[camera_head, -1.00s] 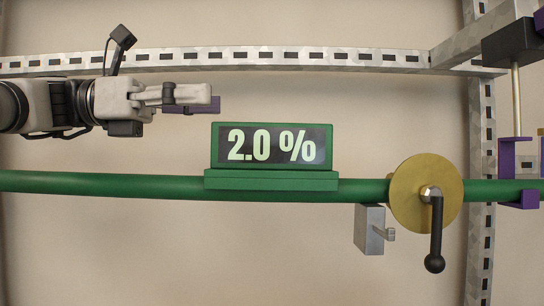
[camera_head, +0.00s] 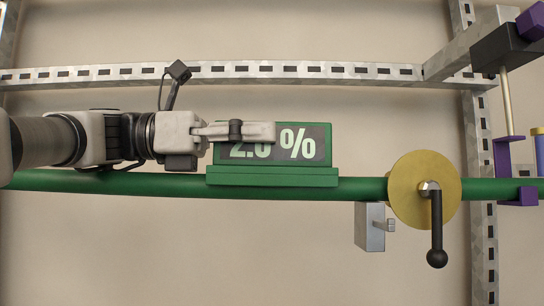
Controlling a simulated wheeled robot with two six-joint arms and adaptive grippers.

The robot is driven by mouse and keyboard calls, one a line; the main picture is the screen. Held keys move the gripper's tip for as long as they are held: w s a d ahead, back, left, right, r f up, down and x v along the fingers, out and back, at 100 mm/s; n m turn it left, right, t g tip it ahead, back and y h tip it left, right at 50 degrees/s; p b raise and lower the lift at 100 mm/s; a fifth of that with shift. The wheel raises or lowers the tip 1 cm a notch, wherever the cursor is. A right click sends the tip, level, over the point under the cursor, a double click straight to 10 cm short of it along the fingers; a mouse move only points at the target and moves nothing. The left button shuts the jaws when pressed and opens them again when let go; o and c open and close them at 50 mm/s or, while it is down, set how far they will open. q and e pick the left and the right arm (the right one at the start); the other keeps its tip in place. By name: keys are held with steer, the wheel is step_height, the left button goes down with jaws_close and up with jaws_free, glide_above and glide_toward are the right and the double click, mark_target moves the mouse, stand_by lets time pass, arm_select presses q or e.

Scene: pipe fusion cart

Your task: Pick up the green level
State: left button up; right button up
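The green level (camera_head: 272,177) is a green block with a dark face reading 2.0 %. It sits upright on the green pipe (camera_head: 350,189). My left gripper (camera_head: 264,132) comes in from the left, in front of the upper left of the level, and covers part of its number. I see the gripper from its side, with one finger hiding whatever is behind it, so I cannot tell how far apart the fingers are or whether they touch the level. My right gripper is not in view.
A brass disc (camera_head: 405,190) with a black crank handle (camera_head: 436,230) is on the pipe to the right of the level. A grey block (camera_head: 369,226) hangs below the pipe. A metal frame (camera_head: 330,70) runs behind, and a purple clamp (camera_head: 510,170) is at far right.

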arm_select(q)
steer(key=shift+s+a, duration=0.1)
steer(key=shift+a, duration=0.15)
jaws_close()
steer(key=shift+d+r, duration=0.15)
steer(key=shift+d, duration=0.15)
